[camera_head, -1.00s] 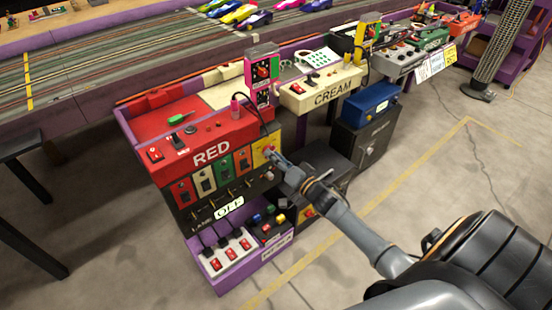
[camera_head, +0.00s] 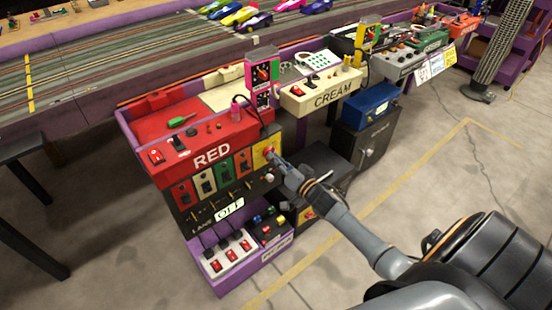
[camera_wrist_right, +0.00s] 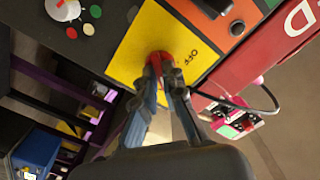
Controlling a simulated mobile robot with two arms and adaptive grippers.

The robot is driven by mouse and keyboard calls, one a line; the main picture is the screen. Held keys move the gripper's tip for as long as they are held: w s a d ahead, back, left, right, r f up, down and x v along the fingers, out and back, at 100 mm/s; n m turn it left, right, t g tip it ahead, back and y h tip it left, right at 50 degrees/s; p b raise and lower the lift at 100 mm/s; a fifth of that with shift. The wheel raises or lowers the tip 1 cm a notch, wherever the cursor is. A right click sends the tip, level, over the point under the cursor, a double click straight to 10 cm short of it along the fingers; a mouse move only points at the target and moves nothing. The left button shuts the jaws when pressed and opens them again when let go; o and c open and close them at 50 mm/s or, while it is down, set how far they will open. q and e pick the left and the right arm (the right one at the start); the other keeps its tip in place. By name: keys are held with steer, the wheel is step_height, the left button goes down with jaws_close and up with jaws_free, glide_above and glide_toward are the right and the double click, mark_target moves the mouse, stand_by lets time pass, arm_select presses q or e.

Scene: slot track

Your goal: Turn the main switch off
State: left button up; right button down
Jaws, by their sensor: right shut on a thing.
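The main switch is a red knob (camera_wrist_right: 160,58) on a yellow plate (camera_wrist_right: 130,50) marked "OFF" in the right wrist view. In the head view the yellow plate (camera_head: 261,158) is at the right end of a row of coloured plates below the "RED" label. My right gripper (camera_wrist_right: 163,66) is shut on the red knob, with a fingertip on each side of it. The same gripper (camera_head: 274,156) reaches the plate from the lower right in the head view. The fingers hide part of the knob. My left gripper is not in view.
The red control box (camera_head: 212,148) stands at the track table's edge. A cream box (camera_head: 330,96) and a blue box (camera_head: 371,104) are to its right. A purple tray with red switches (camera_head: 231,256) sits below. A black cable (camera_wrist_right: 262,95) hangs near my gripper.

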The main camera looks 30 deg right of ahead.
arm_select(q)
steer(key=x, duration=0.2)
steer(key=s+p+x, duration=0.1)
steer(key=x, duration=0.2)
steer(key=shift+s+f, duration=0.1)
arm_select(e)
steer(key=n, duration=1.6)
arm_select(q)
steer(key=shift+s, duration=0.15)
arm_select(e)
steer(key=shift+n, duration=0.3)
steer(key=c, duration=1.4)
jaws_free()
steer(key=shift+c, duration=0.2)
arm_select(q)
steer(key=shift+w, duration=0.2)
